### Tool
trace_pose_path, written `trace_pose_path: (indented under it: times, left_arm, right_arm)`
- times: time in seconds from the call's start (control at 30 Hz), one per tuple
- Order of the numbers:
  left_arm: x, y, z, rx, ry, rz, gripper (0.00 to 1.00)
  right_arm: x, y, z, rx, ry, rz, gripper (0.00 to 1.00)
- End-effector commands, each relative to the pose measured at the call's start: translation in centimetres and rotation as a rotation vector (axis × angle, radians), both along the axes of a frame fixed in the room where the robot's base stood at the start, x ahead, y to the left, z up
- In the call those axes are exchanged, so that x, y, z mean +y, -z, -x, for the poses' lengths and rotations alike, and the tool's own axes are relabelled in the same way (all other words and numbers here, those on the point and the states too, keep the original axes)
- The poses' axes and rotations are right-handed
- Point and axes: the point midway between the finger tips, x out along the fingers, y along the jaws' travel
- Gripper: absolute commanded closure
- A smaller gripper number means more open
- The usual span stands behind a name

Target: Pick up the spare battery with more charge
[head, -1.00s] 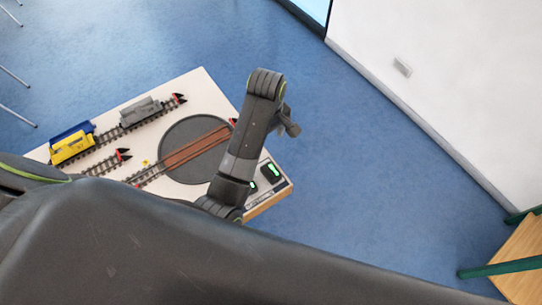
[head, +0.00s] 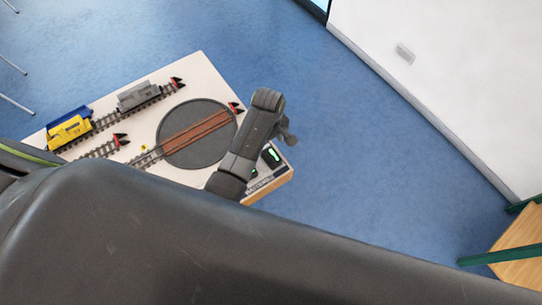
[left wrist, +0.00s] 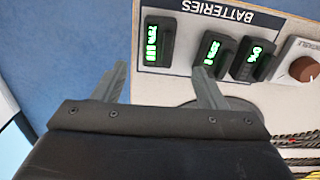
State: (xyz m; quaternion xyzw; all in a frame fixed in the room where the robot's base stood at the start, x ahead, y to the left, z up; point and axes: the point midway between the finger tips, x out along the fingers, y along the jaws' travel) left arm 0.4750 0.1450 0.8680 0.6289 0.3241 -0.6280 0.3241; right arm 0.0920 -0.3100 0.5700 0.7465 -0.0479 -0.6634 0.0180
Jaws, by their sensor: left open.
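In the left wrist view, three dark batteries lie on a white panel marked BATTERIES, upside down. The left battery (left wrist: 159,41) has a green display with several lit bars, reading about 75%. The middle battery (left wrist: 214,54) shows a lower figure, perhaps 25%, with fewer bars. The right battery (left wrist: 254,58) seems to read 0%. My left gripper (left wrist: 162,75) is open and empty, its fingertips just short of the left battery, one finger to each side of it. In the head view, one battery (head: 271,156) shows beside my left arm; my arm partly hides the others. My right gripper is not visible.
The white table (head: 190,72) carries a round turntable (head: 170,150) with brown rails, a yellow engine (head: 69,131), a grey wagon (head: 138,96) and red buffer stops. A brown-topped knob (left wrist: 303,69) sits right of the batteries. Blue floor is open beyond the table.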

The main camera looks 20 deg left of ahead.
Motion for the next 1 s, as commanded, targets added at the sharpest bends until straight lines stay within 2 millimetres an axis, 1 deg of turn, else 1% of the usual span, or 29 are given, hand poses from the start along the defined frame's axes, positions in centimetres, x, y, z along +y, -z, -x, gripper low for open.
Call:
trace_pose_path:
  times: [0.17,0.3,0.4,0.5,0.6,0.8,0.87,1.0]
  left_arm:
    - [-0.4,1.2,0.3,0.004,0.000,0.001,0.35]
    - [-1.0,2.9,0.5,0.005,0.002,0.000,0.35]
    - [-0.9,4.1,0.4,0.003,0.001,-0.001,0.35]
    - [-0.9,4.8,0.4,0.002,0.000,0.000,0.35]
    - [-0.9,5.2,0.4,0.001,-0.001,-0.001,0.35]
    - [-0.9,5.2,0.4,0.000,-0.001,0.000,0.35]
    - [-0.9,5.2,0.4,0.000,0.000,0.000,0.41]
    - [-0.9,5.2,0.4,0.000,0.000,0.000,0.59]
  right_arm:
    - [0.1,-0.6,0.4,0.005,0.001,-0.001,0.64]
    - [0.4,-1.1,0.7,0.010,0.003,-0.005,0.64]
    - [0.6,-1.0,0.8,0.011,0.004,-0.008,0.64]
    - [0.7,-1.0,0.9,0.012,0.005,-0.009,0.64]
    - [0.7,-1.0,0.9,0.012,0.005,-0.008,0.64]
    - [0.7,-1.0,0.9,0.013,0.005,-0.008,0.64]
    - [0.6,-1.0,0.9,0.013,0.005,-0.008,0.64]
    - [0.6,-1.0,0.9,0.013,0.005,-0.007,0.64]
